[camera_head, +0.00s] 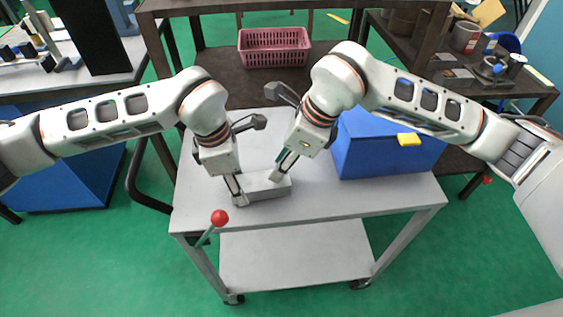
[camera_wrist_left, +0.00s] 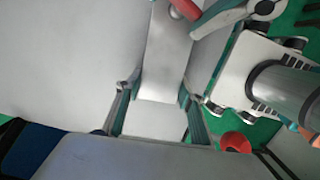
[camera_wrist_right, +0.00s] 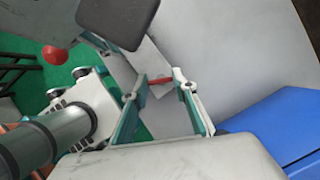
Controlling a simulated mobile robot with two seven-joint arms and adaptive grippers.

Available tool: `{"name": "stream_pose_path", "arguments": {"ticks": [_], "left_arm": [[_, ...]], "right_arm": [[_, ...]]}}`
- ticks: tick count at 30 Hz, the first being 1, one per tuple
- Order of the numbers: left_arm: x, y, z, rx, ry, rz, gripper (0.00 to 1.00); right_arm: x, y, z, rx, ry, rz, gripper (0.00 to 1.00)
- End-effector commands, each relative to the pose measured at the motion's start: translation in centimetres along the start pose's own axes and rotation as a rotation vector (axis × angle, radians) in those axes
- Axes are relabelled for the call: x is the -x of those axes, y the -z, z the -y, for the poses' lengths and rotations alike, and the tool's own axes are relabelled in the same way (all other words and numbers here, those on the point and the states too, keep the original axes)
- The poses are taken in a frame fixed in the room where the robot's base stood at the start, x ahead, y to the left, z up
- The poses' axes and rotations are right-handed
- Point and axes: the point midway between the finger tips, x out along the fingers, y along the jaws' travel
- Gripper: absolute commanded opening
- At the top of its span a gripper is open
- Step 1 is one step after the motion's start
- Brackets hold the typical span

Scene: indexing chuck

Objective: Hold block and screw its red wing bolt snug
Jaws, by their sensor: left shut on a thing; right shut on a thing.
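The light grey block (camera_head: 265,188) lies on the grey cart top. My left gripper (camera_head: 238,194) is shut on its left end. In the left wrist view the block (camera_wrist_left: 166,55) runs between the two fingers (camera_wrist_left: 160,88). My right gripper (camera_head: 277,174) is at the block's right end. In the right wrist view its fingers (camera_wrist_right: 161,80) are shut on the red wing bolt (camera_wrist_right: 159,82). The bolt also shows as a red part (camera_wrist_left: 185,8) at the far end of the block in the left wrist view. How deep the bolt sits is hidden.
A blue bin (camera_head: 375,150) with a yellow item (camera_head: 409,139) stands on the cart at the right. A red-knobbed lever (camera_head: 219,217) rises at the cart's front left. A pink basket (camera_head: 274,47) sits on the table behind. The cart top (camera_head: 330,200) is clear at front right.

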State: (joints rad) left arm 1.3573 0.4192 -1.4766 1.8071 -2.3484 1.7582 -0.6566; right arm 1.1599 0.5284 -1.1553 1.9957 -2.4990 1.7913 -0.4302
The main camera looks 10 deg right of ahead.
Motion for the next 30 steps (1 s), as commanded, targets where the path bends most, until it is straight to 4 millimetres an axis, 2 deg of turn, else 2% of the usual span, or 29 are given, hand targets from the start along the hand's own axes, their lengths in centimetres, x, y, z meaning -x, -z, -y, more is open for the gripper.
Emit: {"name": "stream_pose_path", "arguments": {"ticks": [18, 30], "left_arm": [[-0.38, 0.22, 0.26, 0.002, 0.009, -0.006, 0.17], [-0.36, 0.21, 0.24, 0.002, 0.008, -0.006, 0.17]], "right_arm": [[-0.07, -0.09, -0.34, -0.477, 0.199, 0.0, 0.06], [-0.09, -0.14, -0.39, -0.648, 0.268, 0.001, 0.06]]}}
